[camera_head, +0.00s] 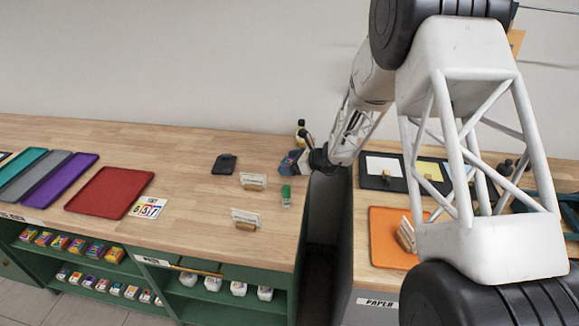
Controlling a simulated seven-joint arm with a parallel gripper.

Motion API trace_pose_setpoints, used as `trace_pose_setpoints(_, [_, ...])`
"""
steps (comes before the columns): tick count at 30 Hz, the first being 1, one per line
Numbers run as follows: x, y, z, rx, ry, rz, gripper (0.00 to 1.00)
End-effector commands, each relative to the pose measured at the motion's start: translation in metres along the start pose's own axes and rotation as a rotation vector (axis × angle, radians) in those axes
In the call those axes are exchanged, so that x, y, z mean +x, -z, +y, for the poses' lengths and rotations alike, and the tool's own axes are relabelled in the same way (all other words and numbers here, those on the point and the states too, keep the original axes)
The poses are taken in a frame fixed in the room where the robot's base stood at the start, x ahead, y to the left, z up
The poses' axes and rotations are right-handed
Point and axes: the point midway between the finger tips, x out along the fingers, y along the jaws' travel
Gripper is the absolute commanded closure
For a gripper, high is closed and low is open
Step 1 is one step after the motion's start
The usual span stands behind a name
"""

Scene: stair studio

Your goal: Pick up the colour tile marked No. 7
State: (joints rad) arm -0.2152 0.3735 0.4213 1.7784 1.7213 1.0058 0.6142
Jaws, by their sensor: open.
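A white card (148,208) lies on the left wooden counter, just right of a red tray. It bears small coloured number marks; the rightmost one looks like a 7 (155,211), but the print is too small to read surely. I cannot tell whether these are separate tiles. My gripper (307,160) is at the far end of my arm, near the counter's back right corner, well right of the card. It is open, small and dark in this view, and appears empty. It partly overlaps a small bluish object (288,164).
Red (108,190), purple (59,180), grey and teal trays lie on the left. A black item (224,164), two card holders (253,181) (245,220) and a green item (286,195) stand between card and gripper. A gap separates the counters; an orange tray (388,240) lies right.

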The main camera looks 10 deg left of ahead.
Motion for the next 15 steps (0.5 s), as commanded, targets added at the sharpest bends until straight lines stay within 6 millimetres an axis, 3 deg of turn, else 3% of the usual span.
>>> trace_pose_setpoints(15, [0.0002, -0.0003, 0.0, 0.0, 0.0, 0.0, 0.08])
